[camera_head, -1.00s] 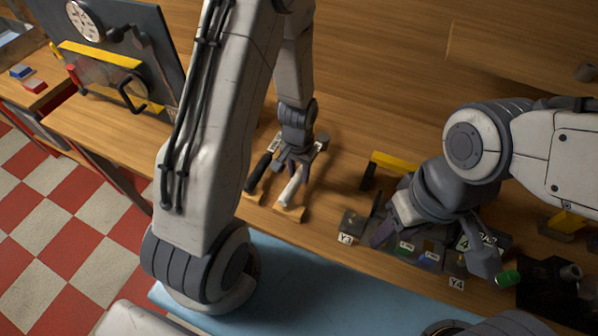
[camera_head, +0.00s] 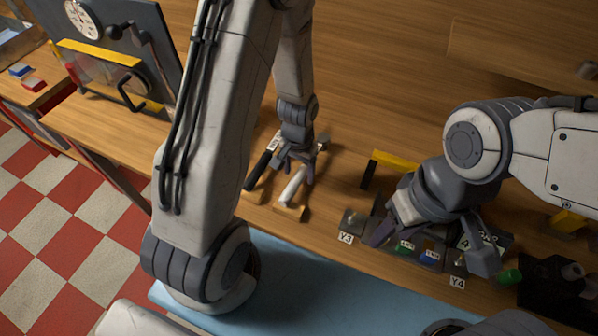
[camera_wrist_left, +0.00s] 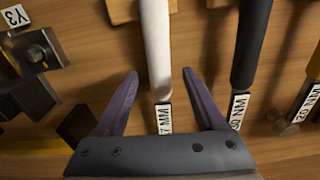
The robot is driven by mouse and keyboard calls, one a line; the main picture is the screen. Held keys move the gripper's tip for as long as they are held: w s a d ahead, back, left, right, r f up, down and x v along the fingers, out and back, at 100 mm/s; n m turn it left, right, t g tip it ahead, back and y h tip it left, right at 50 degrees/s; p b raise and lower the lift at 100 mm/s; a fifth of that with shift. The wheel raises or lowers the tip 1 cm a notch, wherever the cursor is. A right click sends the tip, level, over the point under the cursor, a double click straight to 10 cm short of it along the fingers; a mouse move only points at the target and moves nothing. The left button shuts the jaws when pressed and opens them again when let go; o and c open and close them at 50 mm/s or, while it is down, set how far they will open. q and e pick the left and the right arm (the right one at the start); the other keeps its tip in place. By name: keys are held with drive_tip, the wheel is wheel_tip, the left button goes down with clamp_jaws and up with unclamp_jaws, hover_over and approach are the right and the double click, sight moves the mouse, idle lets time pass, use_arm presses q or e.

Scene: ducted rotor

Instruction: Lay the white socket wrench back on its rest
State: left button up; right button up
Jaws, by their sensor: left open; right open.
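The white socket wrench (camera_head: 293,187) lies with its handle end over a small wooden rest block (camera_head: 292,212); its far end is hidden under my gripper. My left gripper (camera_head: 295,172) is open above it.
Labelled fixtures Y3 (camera_head: 351,222) and Y4 (camera_head: 458,266), with small green and blue parts, sit around the right gripper. A yellow-topped stand (camera_head: 396,160) is to the right of the wrenches. A dark gauge panel (camera_head: 115,55) stands at upper left.

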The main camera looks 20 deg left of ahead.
use_arm(q)
wheel_tip(320, 180, up, 10)
drive_tip(key=s+d+r+m, duration=0.3)
drive_tip(key=s+d+r, duration=0.2)
drive_tip(key=s, duration=0.4)
drive_tip(key=s+d+r+m+h, duration=0.1)
drive_tip(key=s+d+r+m, duration=0.2)
drive_tip(key=s+d+r, duration=0.2)
drive_tip(key=s+d, duration=0.3)
drive_tip(key=s, duration=0.1)
drive_tip(key=shift+d+r, duration=0.15)
drive_tip(key=shift+d, duration=0.05)
